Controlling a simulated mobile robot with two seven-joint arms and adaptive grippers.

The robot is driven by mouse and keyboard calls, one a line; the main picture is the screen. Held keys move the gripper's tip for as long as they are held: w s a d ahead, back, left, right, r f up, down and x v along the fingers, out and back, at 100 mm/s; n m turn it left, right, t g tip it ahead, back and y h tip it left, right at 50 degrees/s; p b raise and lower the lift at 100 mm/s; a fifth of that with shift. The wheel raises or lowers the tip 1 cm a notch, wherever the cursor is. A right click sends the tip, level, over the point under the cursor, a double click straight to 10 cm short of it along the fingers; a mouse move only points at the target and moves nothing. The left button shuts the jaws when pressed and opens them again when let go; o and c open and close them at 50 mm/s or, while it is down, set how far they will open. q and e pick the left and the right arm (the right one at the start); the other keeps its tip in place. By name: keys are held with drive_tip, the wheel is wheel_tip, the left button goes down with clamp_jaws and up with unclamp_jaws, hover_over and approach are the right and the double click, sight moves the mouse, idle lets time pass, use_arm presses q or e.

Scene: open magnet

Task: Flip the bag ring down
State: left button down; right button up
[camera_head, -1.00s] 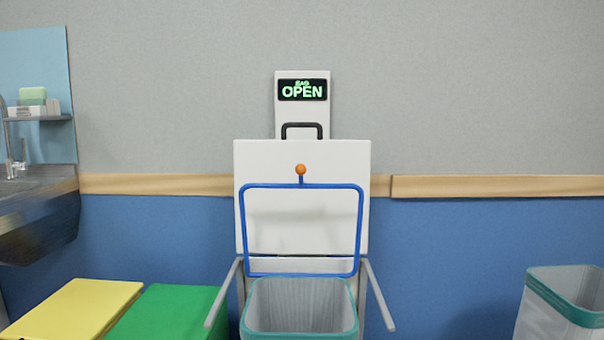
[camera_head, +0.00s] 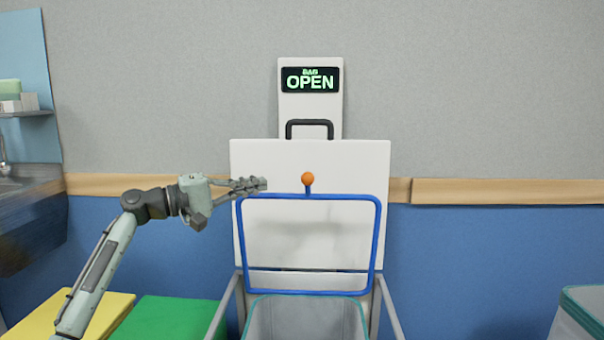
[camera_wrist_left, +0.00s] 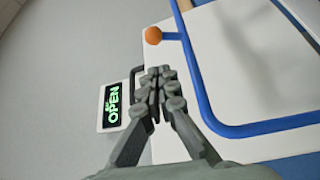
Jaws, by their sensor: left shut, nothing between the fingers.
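The blue bag ring (camera_head: 378,240) stands upright in front of a white panel (camera_head: 310,165), with an orange ball knob (camera_head: 308,179) on a short stem at its top bar. My left gripper (camera_head: 262,184) is shut and empty, left of the knob at about its height, near the ring's upper left corner. In the left wrist view the shut fingers (camera_wrist_left: 160,80) point toward the orange knob (camera_wrist_left: 153,36), with a gap between them; the blue ring (camera_wrist_left: 203,105) shows to the right. My right gripper is not in view.
A lined bin (camera_head: 305,318) stands below the ring between grey side bars. A sign reading "BAG OPEN" (camera_head: 310,80) and a dark handle (camera_head: 309,124) are above the panel. Yellow and green lids (camera_head: 165,320) lie lower left; another bin (camera_head: 585,310) stands at right.

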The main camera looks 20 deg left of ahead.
sight(296, 194)
use_arm(q)
drive_tip(key=shift+s+r, duration=0.1)
drive_tip(key=shift+r, duration=0.1)
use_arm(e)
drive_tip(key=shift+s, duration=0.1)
use_arm(q)
drive_tip(key=p+x, duration=0.1)
drive_tip(key=x, duration=0.8)
drive_tip(key=shift+p, duration=0.4)
drive_tip(key=shift+w+d, duration=0.25)
drive_tip(key=shift+w, duration=0.15)
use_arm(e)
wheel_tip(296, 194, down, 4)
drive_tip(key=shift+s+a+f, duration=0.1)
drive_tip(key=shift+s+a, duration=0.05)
